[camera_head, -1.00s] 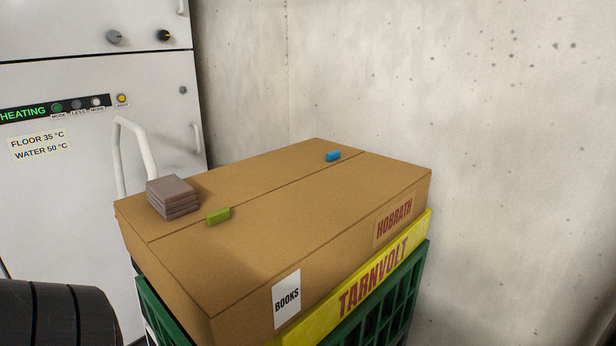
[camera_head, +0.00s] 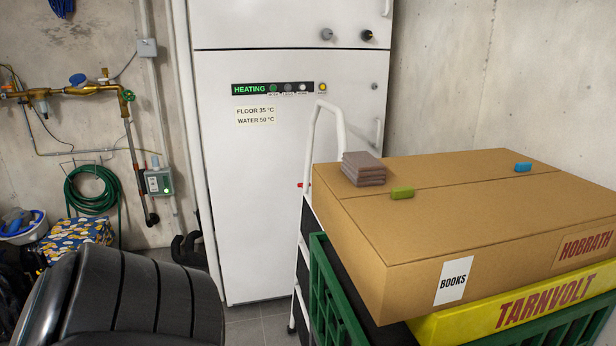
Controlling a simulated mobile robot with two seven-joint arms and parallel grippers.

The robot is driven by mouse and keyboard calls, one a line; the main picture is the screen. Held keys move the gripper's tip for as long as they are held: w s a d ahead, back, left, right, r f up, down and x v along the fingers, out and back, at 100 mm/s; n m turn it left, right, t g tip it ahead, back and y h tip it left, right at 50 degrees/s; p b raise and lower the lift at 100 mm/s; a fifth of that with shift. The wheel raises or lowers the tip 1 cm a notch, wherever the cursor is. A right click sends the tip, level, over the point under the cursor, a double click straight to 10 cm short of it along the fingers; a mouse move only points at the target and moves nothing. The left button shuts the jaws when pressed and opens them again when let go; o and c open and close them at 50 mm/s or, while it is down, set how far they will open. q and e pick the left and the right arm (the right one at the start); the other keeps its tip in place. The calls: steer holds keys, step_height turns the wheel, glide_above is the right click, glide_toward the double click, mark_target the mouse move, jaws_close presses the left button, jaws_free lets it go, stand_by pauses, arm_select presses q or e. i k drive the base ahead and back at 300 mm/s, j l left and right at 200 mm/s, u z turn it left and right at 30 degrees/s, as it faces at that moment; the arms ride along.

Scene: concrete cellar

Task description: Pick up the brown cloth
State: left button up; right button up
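The brown cloth (camera_head: 363,170) is a folded, layered grey-brown stack. It lies near the far left corner of the top of a cardboard box (camera_head: 420,236) labelled BOOKS. A small green block (camera_head: 402,192) lies just to the right of the cloth, on the near side. A small blue block (camera_head: 523,167) lies farther right on the box top. Neither of my grippers shows in the head view.
The box sits on a yellow TARNVOLT box (camera_head: 450,325) over a green crate (camera_head: 345,318). A white heating cabinet (camera_head: 280,190) stands behind, with a white-railed step ladder (camera_head: 311,150) beside the box. Bare floor shows between.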

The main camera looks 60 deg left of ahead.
mark_target(363, 168)
steer(key=j+u, duration=0.15)
steer(key=u, duration=0.35)
steer(key=j+u, duration=0.1)
steer(key=u, duration=0.4)
steer(key=i+j+u, duration=0.1)
steer(key=u, duration=0.4)
steer(key=k+z, duration=0.1)
steer(key=k, duration=0.5)
steer(key=z, duration=1.25)
steer(key=j+z, duration=0.6)
steer(key=i+j, duration=0.15)
steer(key=i, duration=0.25)
steer(key=k+u, duration=0.1)
steer(key=k, duration=0.4)
steer(key=u, duration=1.35)
